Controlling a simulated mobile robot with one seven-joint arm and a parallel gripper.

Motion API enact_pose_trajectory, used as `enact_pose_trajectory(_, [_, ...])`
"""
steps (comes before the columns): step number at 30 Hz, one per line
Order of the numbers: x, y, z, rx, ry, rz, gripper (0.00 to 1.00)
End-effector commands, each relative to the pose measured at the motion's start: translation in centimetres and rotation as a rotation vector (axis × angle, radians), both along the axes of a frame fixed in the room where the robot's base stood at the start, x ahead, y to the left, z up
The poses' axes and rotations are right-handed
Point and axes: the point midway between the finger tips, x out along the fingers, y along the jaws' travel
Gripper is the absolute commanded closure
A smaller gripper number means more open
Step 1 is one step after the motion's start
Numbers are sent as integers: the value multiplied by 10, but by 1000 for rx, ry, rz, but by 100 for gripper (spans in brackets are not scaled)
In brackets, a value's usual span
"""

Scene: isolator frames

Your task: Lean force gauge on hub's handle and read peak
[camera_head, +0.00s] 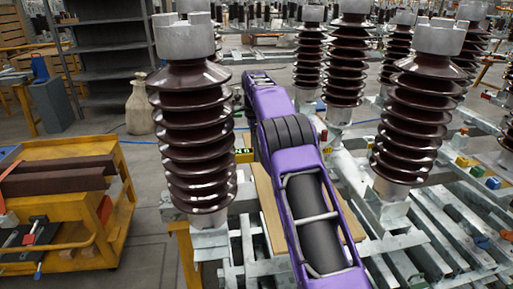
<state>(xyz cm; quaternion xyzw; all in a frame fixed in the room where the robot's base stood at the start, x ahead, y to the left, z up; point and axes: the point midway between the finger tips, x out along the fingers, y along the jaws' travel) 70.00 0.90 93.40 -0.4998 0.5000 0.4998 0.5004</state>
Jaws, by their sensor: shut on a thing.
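My purple arm runs from the bottom middle up toward the back, between two tall brown ribbed insulators. Its far part bends out of sight beyond the black joint, and I cannot make out my gripper or its fingers. I cannot pick out a force gauge, a hub or a handle in this view. Whatever is at the end of the arm is hidden or out of frame.
The left insulator (192,125) and right insulator (420,120) stand close on both sides of my arm, on galvanized steel frames (440,240). A yellow cart (75,155) stands at left. A grey shelf (105,53) and beige sack (139,105) are behind. Some floor is clear between.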

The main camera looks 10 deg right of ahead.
Motion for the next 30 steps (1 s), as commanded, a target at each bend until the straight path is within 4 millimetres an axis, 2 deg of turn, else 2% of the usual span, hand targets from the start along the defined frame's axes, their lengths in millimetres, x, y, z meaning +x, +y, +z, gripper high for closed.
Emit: enact_pose_trajectory(30, [0, 8, 1, 1, -2, 2, 100])
